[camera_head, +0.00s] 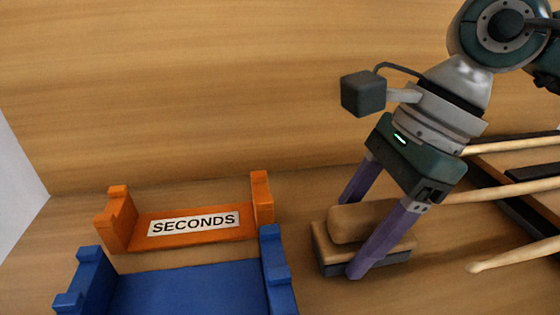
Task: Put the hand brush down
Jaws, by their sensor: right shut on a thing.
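The hand brush (330,241) is a light wooden block with a raised rounded top grip and a dark lower layer. It is low over or on the brown table surface, right of the orange and blue holders; I cannot tell whether it touches the table. My right gripper (356,226) comes down from the upper right. Its two purple fingers are shut on the brush's grip, one on the far side and one on the near side. The near finger hides part of the brush. My left gripper is not in view.
An orange holder (190,238) labelled SECONDS stands left of the brush, with a blue holder (190,290) in front of it. Several pale wooden sticks (500,190) lie over a dark rack at the right. A wooden wall (200,90) rises behind.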

